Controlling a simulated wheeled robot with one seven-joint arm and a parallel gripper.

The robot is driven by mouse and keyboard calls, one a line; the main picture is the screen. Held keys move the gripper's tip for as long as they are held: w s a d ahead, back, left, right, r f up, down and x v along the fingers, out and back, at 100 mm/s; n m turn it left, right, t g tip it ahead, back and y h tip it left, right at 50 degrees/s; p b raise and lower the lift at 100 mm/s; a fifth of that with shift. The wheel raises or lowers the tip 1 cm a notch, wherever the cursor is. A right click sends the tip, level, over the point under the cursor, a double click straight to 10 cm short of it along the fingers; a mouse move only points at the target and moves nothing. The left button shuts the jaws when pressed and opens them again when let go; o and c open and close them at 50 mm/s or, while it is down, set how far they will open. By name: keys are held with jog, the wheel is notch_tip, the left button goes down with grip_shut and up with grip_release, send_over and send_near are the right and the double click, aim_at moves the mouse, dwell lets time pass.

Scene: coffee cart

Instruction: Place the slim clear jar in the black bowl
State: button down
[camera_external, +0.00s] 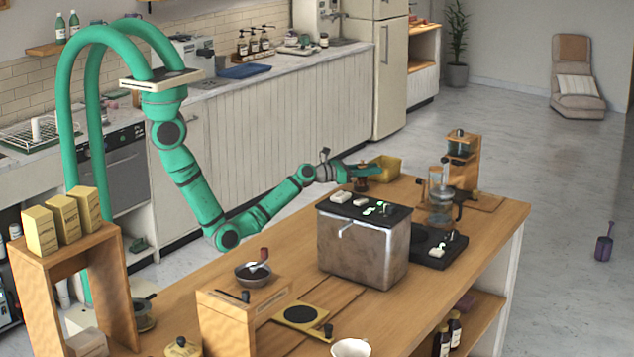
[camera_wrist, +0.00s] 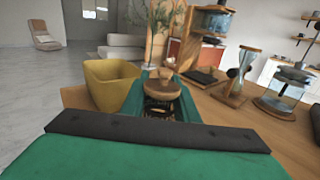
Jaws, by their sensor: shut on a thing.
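My gripper (camera_external: 358,171) is at the far end of the wooden counter, beside the yellow tub. In the wrist view my gripper (camera_wrist: 162,100) has its green fingers on both sides of a thing with a round wooden top (camera_wrist: 161,88). Below the top it looks dark and banded, and much of it is hidden. I cannot tell whether it is the slim clear jar. The held thing also shows small and brown (camera_external: 361,185) in the external view, just under the fingers.
A yellow tub (camera_wrist: 109,84) stands close left of my gripper in the wrist view. A large metal box (camera_external: 362,245) with small items on top stands mid-counter. A glass carafe (camera_external: 440,192) and a wooden stand (camera_external: 462,160) are to the right. A pale bowl (camera_external: 351,348) is at the front.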

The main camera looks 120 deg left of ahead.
jog(key=c, duration=1.4)
grip_release()
jog(key=v, duration=1.1)
jog(key=shift+s+d+r, duration=0.1)
jog(key=shift+s+d, duration=0.3)
